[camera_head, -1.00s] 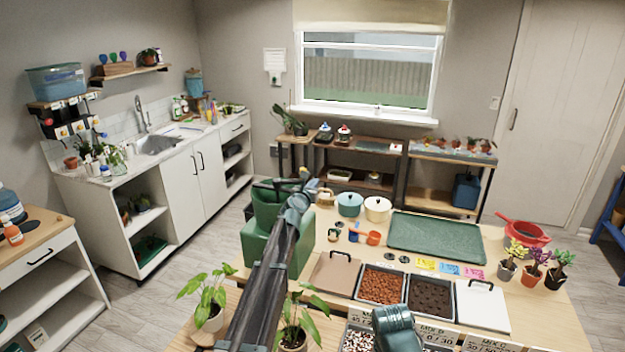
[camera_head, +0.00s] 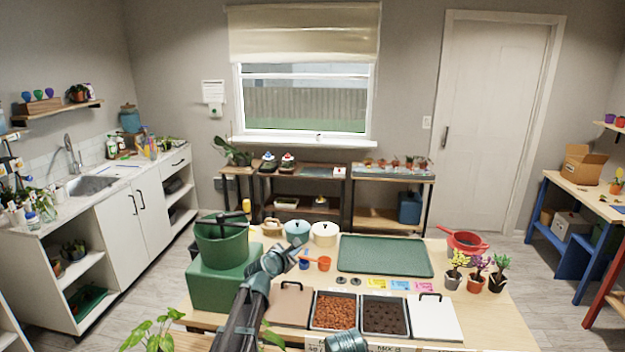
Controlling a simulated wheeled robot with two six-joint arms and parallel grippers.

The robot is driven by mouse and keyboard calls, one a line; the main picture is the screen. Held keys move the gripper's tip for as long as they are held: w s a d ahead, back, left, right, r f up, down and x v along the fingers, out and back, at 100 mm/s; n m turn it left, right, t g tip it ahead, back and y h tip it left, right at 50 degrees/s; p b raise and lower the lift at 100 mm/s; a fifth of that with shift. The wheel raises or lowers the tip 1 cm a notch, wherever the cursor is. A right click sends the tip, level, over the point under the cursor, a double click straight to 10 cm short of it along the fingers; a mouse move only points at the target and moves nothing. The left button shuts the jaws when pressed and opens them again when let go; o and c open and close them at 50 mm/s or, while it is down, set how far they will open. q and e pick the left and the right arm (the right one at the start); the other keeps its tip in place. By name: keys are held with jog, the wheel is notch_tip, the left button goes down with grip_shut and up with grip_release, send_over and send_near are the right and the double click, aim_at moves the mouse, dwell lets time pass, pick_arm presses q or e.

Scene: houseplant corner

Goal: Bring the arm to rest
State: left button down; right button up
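My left arm reaches in from the bottom, and its gripper (camera_head: 292,253) hangs over the near part of the potting table, right of the green pot (camera_head: 221,245) on its green block (camera_head: 222,284). A dark handle sticks out of the pot's top. The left gripper is apart from the pot and I see nothing held in it, but its finger gap is too small to tell. A teal link of my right arm shows at the bottom middle edge; its gripper is out of view.
On the table (camera_head: 495,322) are a green tray (camera_head: 385,255), a brown lid (camera_head: 288,303), bins of clay pebbles (camera_head: 334,312) and dark soil (camera_head: 385,317), a white lid (camera_head: 433,318), an orange scoop (camera_head: 323,263), a red pan (camera_head: 467,243) and small potted plants (camera_head: 475,275).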

pick_arm(q)
jog(key=s+d+f+m+g, duration=0.3)
jog(key=s+f+m, duration=0.15)
jog(key=s, duration=0.25)
jog(key=s+d+f+m+g+b, duration=0.1)
jog(key=s+d+f+m+g, duration=0.2)
jog(key=s+m, duration=0.35)
jog(key=s+d+f+m+g, duration=0.2)
jog(key=s+d+f+m, duration=0.1)
jog(key=s+f+m, duration=0.3)
jog(key=s+a+f+m+g+y, duration=0.2)
jog(key=s+m, duration=0.4)
jog(key=s, duration=0.5)
jog(key=s+a+f+m+g+y+b, duration=0.1)
jog(key=s+a+m+g+y, duration=0.2)
jog(key=s+m, duration=0.3)
jog(key=s, duration=0.5)
jog(key=shift+a+f+m+g, duration=0.15)
jog(key=shift+f+m+g, duration=0.15)
jog(key=shift+f+g, duration=0.1)
